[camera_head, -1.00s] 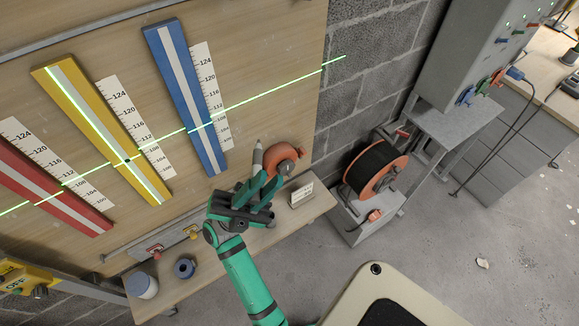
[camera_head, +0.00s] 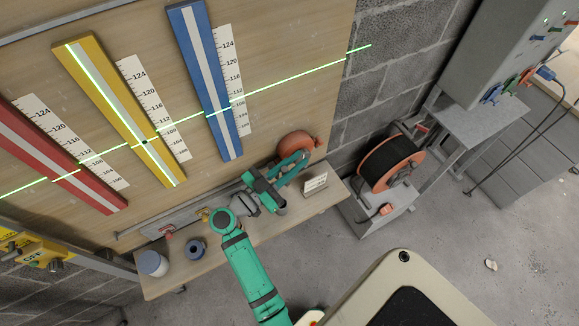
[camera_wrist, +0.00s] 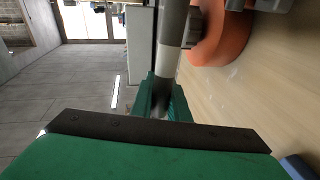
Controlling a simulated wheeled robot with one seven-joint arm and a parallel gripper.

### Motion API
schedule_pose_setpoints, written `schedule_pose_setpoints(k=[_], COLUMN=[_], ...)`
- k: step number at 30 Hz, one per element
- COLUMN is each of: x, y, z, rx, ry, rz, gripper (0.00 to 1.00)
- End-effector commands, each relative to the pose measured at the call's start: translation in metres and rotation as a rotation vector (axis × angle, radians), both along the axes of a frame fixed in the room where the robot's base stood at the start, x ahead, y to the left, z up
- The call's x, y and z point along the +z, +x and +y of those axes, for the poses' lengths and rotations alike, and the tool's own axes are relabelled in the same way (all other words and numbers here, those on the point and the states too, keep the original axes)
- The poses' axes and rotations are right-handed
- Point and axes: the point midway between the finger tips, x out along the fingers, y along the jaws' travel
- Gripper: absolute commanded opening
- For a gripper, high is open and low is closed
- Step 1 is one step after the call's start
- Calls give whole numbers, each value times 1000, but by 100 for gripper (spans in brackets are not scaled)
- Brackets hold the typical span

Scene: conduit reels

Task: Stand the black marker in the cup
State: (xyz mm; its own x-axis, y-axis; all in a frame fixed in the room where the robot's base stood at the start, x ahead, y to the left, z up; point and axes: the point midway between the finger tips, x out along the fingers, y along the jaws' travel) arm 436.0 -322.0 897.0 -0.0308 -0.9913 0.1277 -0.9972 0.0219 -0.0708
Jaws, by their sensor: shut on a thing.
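My gripper (camera_head: 293,169) is over the right part of the wooden shelf, its green fingers pointing to the upper right. In the wrist view the fingers (camera_wrist: 163,98) are shut on the black marker (camera_wrist: 173,25), a dark cylinder with a pale band. The marker extends away from the fingers; its gripped end is hidden. In the head view I cannot make out the marker clearly. A small blue-grey round container with a dark opening, seemingly the cup (camera_head: 196,250), stands on the left part of the shelf, well left of my gripper.
A white jar (camera_head: 152,263) stands left of the cup. An orange rounded object (camera_head: 298,145) is close to my fingers, and a small white label card (camera_head: 315,184) stands right of them. The board with colored strips rises behind. A black cable reel (camera_head: 390,164) is farther right.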

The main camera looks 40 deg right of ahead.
Motion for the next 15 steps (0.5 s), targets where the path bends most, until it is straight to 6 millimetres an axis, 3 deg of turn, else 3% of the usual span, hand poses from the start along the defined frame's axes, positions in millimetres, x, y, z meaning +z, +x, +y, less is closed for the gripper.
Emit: schedule_pose_setpoints(k=[3,6,15], x=[-27,-39,-54], y=[12,17,18], z=[4,6,6], rx=[32,49,54], ry=[80,113,127], rz=[45,64,74], gripper=[0,0,0])
